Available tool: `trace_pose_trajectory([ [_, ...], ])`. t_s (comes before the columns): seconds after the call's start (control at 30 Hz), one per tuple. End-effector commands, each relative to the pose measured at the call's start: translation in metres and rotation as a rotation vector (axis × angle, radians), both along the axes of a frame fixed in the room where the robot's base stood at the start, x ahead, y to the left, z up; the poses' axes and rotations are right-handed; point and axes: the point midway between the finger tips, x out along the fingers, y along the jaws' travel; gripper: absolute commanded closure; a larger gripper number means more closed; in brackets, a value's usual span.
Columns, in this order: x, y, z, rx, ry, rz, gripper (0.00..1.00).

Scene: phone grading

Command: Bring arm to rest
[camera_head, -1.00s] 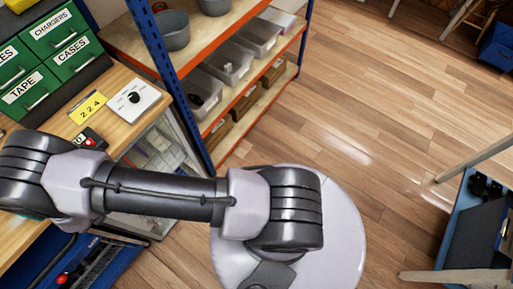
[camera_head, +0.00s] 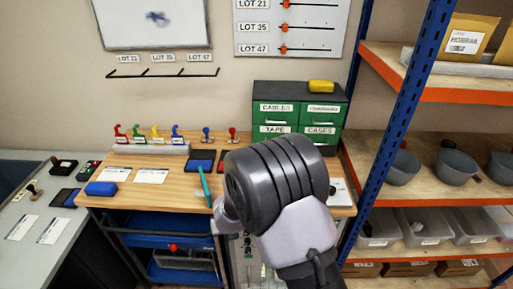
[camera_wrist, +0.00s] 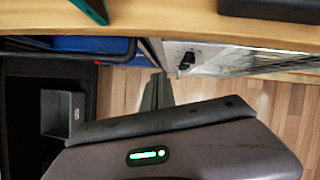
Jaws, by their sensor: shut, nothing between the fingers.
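My gripper (camera_wrist: 157,90) shows in the wrist view as dark fingers, shut and empty, in front of its grey housing with a green light. The fingers are just below the front edge of the wooden bench (camera_wrist: 200,24), apart from it as far as I can tell. In the head view my arm is bent in front of the wooden bench (camera_head: 135,194), and its dark joint covers part of the bench top. The gripper itself is hidden there.
The bench holds several coloured stamps (camera_head: 156,132), a blue block (camera_head: 100,188), cards and green drawers (camera_head: 289,120). A shelf rack (camera_head: 437,95) with bowls and bins stands right. A grey counter (camera_head: 62,256) stands left. A blue cart (camera_head: 165,222) is under the bench.

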Motion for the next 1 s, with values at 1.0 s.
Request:
trace_pose_trajectory([
  [1.0, -0.26, -0.22, 0.239, -1.082, -0.398, 2.146, 1.0],
])
